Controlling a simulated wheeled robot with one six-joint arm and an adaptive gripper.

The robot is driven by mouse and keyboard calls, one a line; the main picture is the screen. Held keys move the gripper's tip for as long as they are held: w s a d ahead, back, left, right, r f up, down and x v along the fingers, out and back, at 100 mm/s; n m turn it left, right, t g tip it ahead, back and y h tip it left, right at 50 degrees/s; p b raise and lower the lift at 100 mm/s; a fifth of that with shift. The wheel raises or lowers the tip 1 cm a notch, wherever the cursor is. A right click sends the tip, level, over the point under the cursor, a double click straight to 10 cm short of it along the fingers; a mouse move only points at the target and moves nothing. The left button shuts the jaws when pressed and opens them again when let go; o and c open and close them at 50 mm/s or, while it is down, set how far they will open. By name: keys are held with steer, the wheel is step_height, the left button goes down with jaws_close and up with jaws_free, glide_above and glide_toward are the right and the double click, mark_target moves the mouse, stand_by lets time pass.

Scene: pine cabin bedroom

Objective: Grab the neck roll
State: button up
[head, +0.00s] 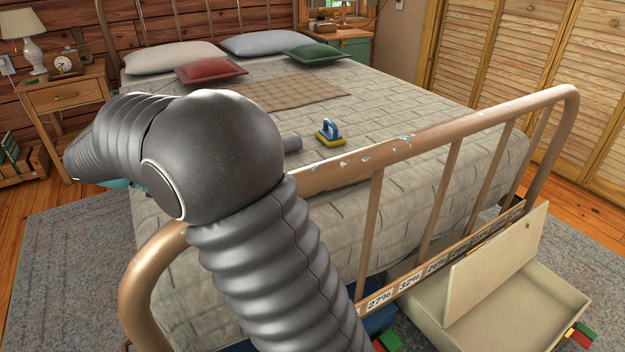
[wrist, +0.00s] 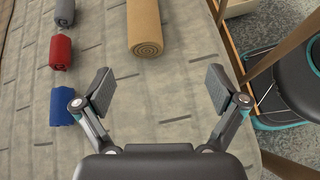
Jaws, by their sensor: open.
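In the wrist view, several rolls lie on the grey quilt (wrist: 100,130). The largest is a tan roll (wrist: 145,25), its spiral end facing my gripper; it looks most like the neck roll, though no label shows. Smaller rolls lie in a column at left: a grey-blue one (wrist: 65,12), a red one (wrist: 61,51) and a blue one (wrist: 64,105). My gripper (wrist: 163,92) is open and empty, with the tan roll just beyond its fingertips, between their lines. In the head view my arm hides most of the gripper and these rolls.
The metal footboard (head: 440,130) runs along the bed's near edge. A blue-and-yellow brush-like item (head: 328,132) and a grey cylinder (head: 291,142) lie on the bed. Pillows (head: 265,42) are at the far end. An open drawer (head: 520,310) sits at lower right.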

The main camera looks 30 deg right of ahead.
steer(key=w+d+f+n+h, duration=0.2)
steer(key=shift+w+d+f+g, duration=0.25)
steer(key=shift+w+d+g, duration=0.05)
steer(key=shift+d, duration=0.05)
steer(key=shift+d+f, duration=0.15)
steer(key=shift+d, duration=0.2)
steer(key=x, duration=0.7)
steer(key=shift+d+f, duration=0.15)
steer(key=shift+d, duration=0.25)
steer(key=shift+w+x, duration=0.2)
steer(key=shift+x, duration=2.45)
steer(key=c, duration=1.5)
